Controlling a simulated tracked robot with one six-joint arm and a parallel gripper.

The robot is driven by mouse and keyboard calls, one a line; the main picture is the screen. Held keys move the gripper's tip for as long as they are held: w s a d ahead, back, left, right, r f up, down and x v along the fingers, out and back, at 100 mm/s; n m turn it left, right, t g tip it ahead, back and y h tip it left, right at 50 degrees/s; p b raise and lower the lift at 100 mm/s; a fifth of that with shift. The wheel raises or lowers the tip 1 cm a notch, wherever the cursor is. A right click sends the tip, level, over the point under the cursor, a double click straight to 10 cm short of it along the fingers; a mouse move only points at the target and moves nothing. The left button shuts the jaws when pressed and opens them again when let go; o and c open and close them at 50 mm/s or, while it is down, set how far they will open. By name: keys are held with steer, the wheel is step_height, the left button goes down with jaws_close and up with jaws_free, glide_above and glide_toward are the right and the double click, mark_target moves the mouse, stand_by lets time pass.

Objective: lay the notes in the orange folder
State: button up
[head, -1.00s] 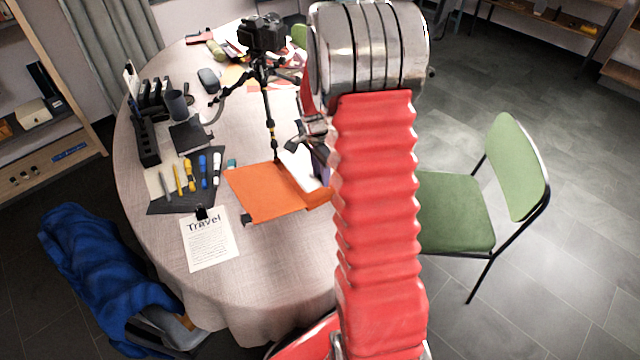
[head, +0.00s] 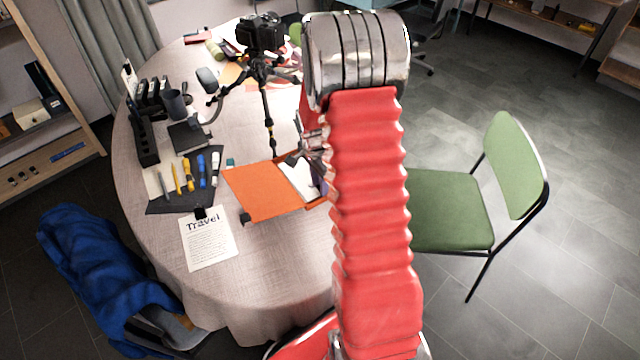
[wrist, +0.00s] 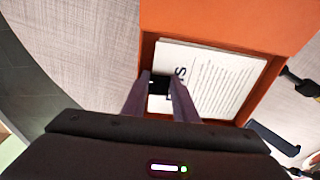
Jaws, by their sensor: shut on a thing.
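The orange folder (head: 258,193) lies open on the round table; its flap and rim also show in the wrist view (wrist: 225,20). The notes (head: 297,177) are white printed sheets over the folder's right half. In the wrist view the notes (wrist: 210,80) lie within the orange rim, though I cannot tell if they rest fully on its floor. My gripper (wrist: 161,80) is shut on the notes at their near-left edge, where a black clip (wrist: 158,86) shows between the fingers. In the head view my arm hides most of the gripper and the folder's right edge.
A tripod with a camera (head: 260,35) stands just behind the folder, one leg close to it. A "Travel" sheet (head: 208,240) lies in front at left. Pens lie on a dark mat (head: 150,207). A green chair (head: 450,210) stands at right. The table's front is clear.

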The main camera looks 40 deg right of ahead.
steer(key=o, duration=1.1)
steer(key=shift+f, duration=0.1)
steer(key=r, duration=0.8)
steer(key=a+r, duration=0.1)
steer(key=r, duration=0.3)
steer(key=shift+s+r, duration=0.1)
steer(key=shift+a+r, duration=0.1)
